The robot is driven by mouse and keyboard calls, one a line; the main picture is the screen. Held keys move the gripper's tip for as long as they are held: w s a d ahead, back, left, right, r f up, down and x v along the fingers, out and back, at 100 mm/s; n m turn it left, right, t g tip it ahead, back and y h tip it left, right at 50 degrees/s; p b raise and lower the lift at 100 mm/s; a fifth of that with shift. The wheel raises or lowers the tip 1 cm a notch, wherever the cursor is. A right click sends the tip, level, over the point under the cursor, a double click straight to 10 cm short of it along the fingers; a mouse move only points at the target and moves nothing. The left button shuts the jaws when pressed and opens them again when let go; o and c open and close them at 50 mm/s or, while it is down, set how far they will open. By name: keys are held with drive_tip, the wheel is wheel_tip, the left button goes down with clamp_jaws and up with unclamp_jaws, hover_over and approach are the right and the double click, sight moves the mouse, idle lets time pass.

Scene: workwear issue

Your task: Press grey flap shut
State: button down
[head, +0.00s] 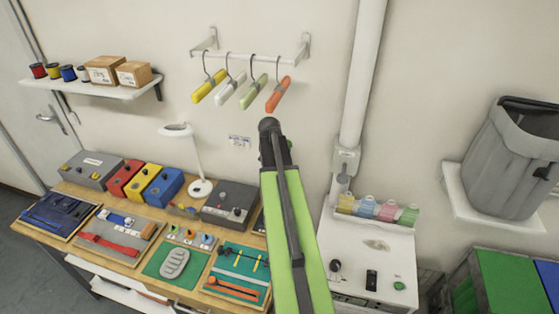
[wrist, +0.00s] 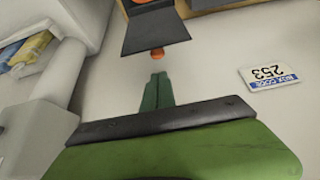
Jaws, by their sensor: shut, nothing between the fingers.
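A dark grey flap (wrist: 152,35) shows near the top of the wrist view as a tilted plate. A small orange knob (wrist: 157,54) sits at its lower edge, and part of another orange thing shows above it. I cannot tell how far the flap stands open. My gripper (wrist: 157,80) is shut and empty. Its dark green fingertips point toward the flap and appear apart from it. In the head view my arm hides the flap, and I cannot make out my fingertips.
A wooden bench (head: 190,296) carries coloured boxes, a dark grey box (head: 229,204), trays and a lamp (head: 196,160). A white cabinet (head: 368,257) with coloured bottles stands to the right. A wall label (wrist: 269,78) is beside the gripper. Hangers (head: 278,94) hang above.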

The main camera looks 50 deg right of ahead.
drive_tip(key=b+x, duration=0.4)
drive_tip(key=x, duration=0.2)
drive_tip(key=shift+f, duration=0.35)
drive_tip(key=shift+d, duration=0.1)
